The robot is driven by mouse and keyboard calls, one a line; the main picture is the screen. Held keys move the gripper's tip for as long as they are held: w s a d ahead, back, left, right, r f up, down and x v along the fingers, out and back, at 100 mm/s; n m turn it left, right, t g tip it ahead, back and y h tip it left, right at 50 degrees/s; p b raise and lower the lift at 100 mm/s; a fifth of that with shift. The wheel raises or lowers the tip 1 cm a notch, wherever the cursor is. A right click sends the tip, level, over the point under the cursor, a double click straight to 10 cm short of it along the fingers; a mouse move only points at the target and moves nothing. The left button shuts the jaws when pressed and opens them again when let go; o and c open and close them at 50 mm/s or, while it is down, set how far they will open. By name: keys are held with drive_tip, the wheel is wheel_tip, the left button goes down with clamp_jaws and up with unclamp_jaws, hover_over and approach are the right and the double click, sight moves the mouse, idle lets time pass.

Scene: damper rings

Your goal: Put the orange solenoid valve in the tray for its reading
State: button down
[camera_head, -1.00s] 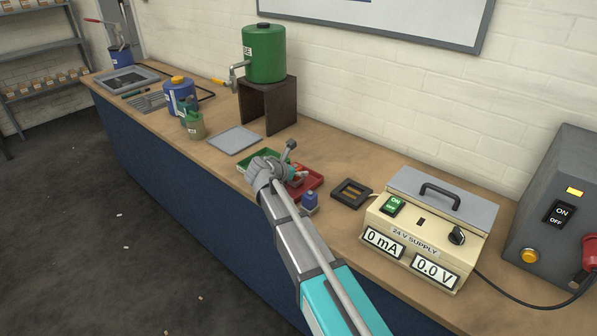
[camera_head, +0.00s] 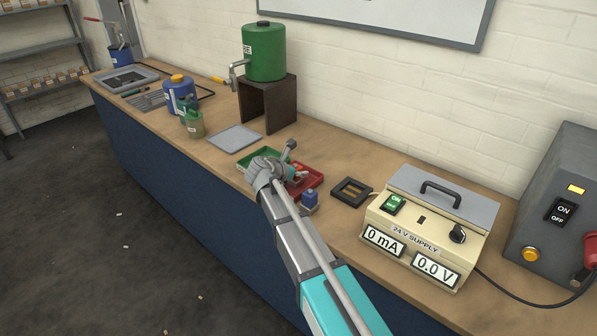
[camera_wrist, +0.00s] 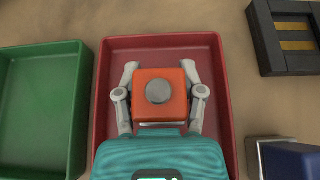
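The orange solenoid valve (camera_wrist: 160,90) shows in the wrist view as an orange block with a round grey disc on its face. My gripper (camera_wrist: 159,72) has one finger on each side of it, and the tips appear closed against its sides. The valve is within the outline of the red tray (camera_wrist: 225,120); I cannot tell whether it touches the tray floor. In the head view my gripper (camera_head: 291,170) is over the red tray (camera_head: 313,180), and the arm hides most of the valve. A green tray (camera_head: 246,160) lies left of the red one.
A blue part (camera_head: 310,198) stands just right of the red tray. Beyond it are a dark square frame (camera_head: 351,192) and the 24 V supply (camera_head: 420,230), its displays reading 0 mA and 0.0 V. A flat grey plate (camera_head: 234,139) lies behind the green tray.

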drive_tip(key=shift+c, duration=0.6)
unclamp_jaws()
drive_tip(key=shift+r, duration=0.1)
